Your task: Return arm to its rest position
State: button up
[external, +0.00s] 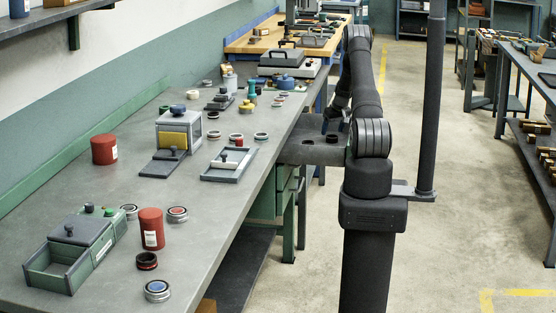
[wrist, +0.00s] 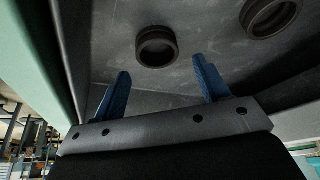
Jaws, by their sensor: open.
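My gripper (external: 326,125) is low beside the right side of the long bench, partly hidden by my own arm in the external view. In the wrist view its two blue fingers (wrist: 161,68) stand wide apart with nothing between them. Two dark rings show in the wrist view: one ring (wrist: 157,46) lies just beyond the fingertips, and another ring (wrist: 270,15) is at the upper right. Dark round shapes (external: 308,141) also show on the grey side shelf (external: 288,156) close to my gripper. I cannot tell any contact with the shelf.
The long grey bench (external: 225,200) holds a grey box with a yellow panel (external: 173,140), red canisters (external: 151,229), a green tray (external: 50,273) and several small rings. A dark vertical post (external: 433,100) stands right of my arm. The floor between benches is open.

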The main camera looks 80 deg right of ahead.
jog(key=shift+f, duration=1.15)
jog(key=v, duration=1.2)
jog(key=x, duration=1.2)
jog(key=shift+f, duration=0.25)
notch_tip(320, 180, up, 11)
jog(key=w+a+r+n, duration=0.1)
jog(key=w+a+r, duration=1)
jog(key=a+r, duration=0.3)
jog(key=w+f, duration=0.2)
jog(key=w, duration=0.1)
jog(key=w+f, duration=0.3)
jog(key=w, duration=0.1)
jog(key=w+a+f, duration=0.1)
jog(key=w+f, duration=0.1)
jog(key=w, duration=0.2)
jog(key=shift+w+f, duration=0.2)
jog(key=shift+f, duration=0.75)
